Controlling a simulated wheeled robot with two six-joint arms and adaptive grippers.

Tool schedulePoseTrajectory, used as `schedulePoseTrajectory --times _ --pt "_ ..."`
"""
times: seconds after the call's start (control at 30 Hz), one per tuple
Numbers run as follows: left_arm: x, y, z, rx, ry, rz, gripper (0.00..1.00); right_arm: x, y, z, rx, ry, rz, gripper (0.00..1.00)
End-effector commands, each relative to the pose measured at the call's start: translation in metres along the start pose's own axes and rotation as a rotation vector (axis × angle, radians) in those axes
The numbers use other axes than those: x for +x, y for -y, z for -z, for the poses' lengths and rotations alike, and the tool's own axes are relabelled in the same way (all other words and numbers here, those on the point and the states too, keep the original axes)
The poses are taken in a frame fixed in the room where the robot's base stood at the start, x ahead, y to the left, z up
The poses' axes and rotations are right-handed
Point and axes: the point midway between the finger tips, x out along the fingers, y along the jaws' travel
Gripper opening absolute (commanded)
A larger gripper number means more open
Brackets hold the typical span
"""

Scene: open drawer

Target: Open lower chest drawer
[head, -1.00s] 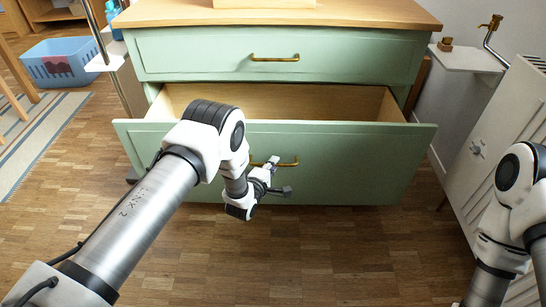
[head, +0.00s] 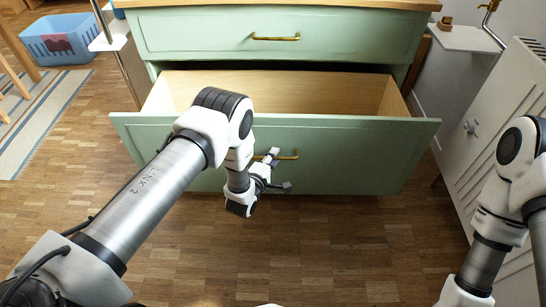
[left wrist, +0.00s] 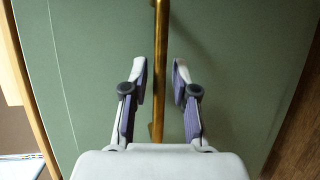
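The lower drawer (head: 340,150) of the green chest is pulled well out, its pale wooden inside showing empty where visible. Its brass handle (head: 288,157) is partly hidden by my left gripper (head: 279,171). In the left wrist view the left gripper (left wrist: 161,65) has its two fingers apart, one on each side of the handle (left wrist: 160,90). A gap shows between the handle and each finger. My right arm is at the right edge of the head view; its gripper is out of view.
The upper drawer (head: 200,35), with its own brass handle (head: 275,38), is shut. A white cabinet (head: 470,150) stands at right. A blue basket (head: 60,40) and a striped rug (head: 40,110) are at left. Wooden floor (head: 300,240) before the drawer is clear.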

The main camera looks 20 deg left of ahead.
Motion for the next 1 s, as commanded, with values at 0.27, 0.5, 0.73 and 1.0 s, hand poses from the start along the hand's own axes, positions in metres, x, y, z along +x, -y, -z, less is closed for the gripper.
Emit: schedulePoseTrajectory --times 0.27,0.5,0.73,1.0 --pt "0.0 0.0 0.0 0.0 0.0 0.0 0.37 0.0 0.0 0.0 0.0 0.0 0.0 0.4" --pt "-0.029 0.0 0.0 0.0 0.0 0.003 0.37 0.0 0.0 0.0 0.0 0.0 0.0 0.4" --pt "-0.089 0.001 0.0 0.0 -0.001 0.005 0.37 0.0 0.0 0.0 0.0 0.0 0.0 0.4" --pt "-0.12 0.0 0.0 0.0 0.0 0.0 0.37 0.0 0.0 0.0 0.0 0.0 0.0 0.4"
